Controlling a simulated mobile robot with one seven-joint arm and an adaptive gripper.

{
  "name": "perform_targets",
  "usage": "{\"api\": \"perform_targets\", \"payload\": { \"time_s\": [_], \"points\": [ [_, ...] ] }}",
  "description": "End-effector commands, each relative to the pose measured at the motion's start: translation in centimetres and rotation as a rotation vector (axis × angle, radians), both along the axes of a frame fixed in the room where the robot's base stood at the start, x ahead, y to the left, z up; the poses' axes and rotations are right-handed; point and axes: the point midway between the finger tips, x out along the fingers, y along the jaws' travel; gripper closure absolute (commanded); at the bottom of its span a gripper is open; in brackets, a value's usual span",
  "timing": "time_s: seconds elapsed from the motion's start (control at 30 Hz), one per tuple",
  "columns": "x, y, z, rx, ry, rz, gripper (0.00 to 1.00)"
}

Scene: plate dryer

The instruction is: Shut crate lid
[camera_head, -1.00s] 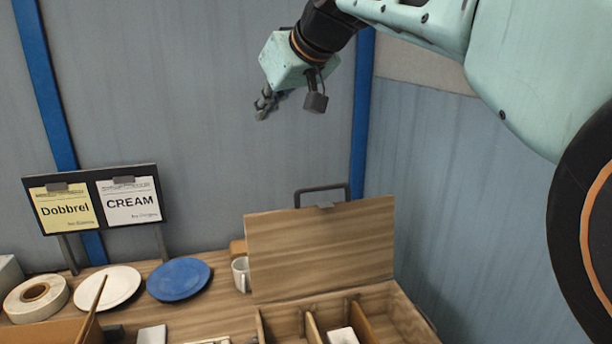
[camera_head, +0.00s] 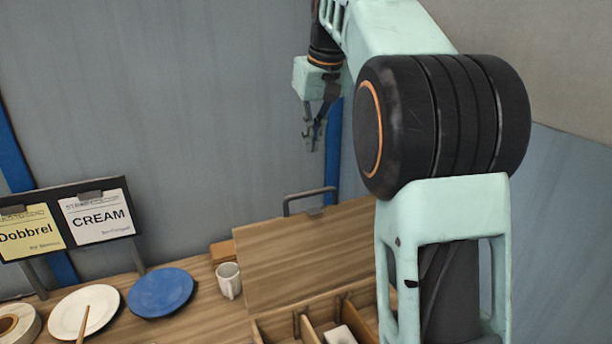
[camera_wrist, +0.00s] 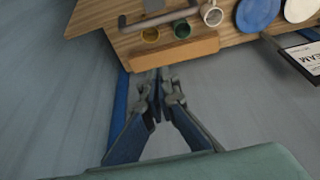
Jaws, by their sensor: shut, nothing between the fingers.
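The crate's wooden lid (camera_head: 300,255) stands open, tilted up at the back of the crate (camera_head: 262,328). A dark bar handle (camera_head: 308,194) is at the lid's upper edge. The crate has dividers and a white item (camera_head: 341,335) in one compartment. My gripper (camera_head: 311,145) hangs fingers down, empty and shut, above and behind the lid, apart from it. In the wrist view, my fingertips (camera_wrist: 163,80) are close together, and the lid (camera_wrist: 95,14) with its handle (camera_wrist: 160,17) shows at the upper left. My arm hides the right part of the lid and crate.
A white mug (camera_head: 229,280), a blue plate (camera_head: 161,292) and a white plate (camera_head: 84,312) stand left of the lid. A sign stand (camera_head: 66,220) is at the left. A wooden block (camera_wrist: 170,52) lies behind the lid. The wall is close behind.

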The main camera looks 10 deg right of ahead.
Motion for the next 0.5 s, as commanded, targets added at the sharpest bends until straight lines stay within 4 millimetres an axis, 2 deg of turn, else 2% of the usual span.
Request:
{"api": "perform_targets", "payload": {
  "time_s": [0.17, 0.5],
  "points": [
    [0.6, 0.2, -2.4, 0.001, 0.005, 0.002, 1.0],
    [2.8, 0.6, -9.3, -0.001, 0.005, 0.002, 1.0]
  ]
}}
